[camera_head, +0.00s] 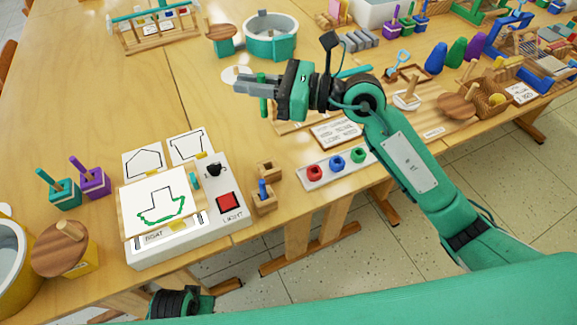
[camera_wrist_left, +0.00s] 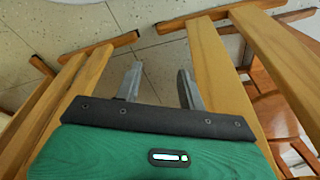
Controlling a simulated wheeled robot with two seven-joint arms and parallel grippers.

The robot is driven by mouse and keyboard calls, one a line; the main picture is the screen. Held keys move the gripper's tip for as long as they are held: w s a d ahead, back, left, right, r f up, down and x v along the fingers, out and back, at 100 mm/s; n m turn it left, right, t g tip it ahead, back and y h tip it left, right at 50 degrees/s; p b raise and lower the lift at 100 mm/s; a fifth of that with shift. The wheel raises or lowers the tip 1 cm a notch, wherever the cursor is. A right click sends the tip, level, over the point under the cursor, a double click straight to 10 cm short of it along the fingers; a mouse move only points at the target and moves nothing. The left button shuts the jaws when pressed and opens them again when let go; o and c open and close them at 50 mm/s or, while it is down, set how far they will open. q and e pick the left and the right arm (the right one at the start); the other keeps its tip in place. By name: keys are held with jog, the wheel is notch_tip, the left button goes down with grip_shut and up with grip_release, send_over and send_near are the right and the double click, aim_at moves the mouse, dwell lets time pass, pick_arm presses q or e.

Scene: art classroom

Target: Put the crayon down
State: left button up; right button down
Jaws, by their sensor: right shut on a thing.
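My right gripper (camera_head: 258,88) is shut on a green crayon (camera_head: 263,106), which stands roughly upright between the fingers, above the table behind the drawing board. A wooden block (camera_head: 265,206) right of the board holds a blue crayon (camera_head: 262,188). Another small wooden block (camera_head: 267,171) stands just behind it and looks empty. The drawing board (camera_head: 131,211) carries a boat sheet with a partly green outline. In the left wrist view, my left gripper (camera_wrist_left: 160,84) is open and empty, above the floor among wooden legs.
A white light box (camera_head: 207,240) with a red button (camera_head: 226,203) bears the board. A white strip (camera_head: 340,172) with red, blue and green pieces lies to the right. A teal round tub (camera_head: 271,45) stands at the back. Bare table (camera_head: 95,110) lies at left.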

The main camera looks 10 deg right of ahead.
jog(key=b, duration=0.3)
send_over(261, 164)
notch_tip(261, 164, down, 14)
jog(key=shift+s+f, duration=0.1)
notch_tip(261, 164, down, 5)
jog(key=shift+r+b, duration=0.1)
jog(key=shift+b, duration=0.2)
pick_arm(q)
notch_tip(261, 164, up, 8)
jog(key=t, duration=0.1)
jog(key=shift+s+a, duration=0.15)
pick_arm(e)
jog(key=shift+f, duration=0.25)
jog(key=shift+f, duration=0.15)
jog(key=c, duration=1.5)
grip_release()
jog(key=shift+c, duration=0.2)
pick_arm(q)
jog(key=shift+r, duration=0.35)
pick_arm(e)
jog(key=shift+o, duration=0.3)
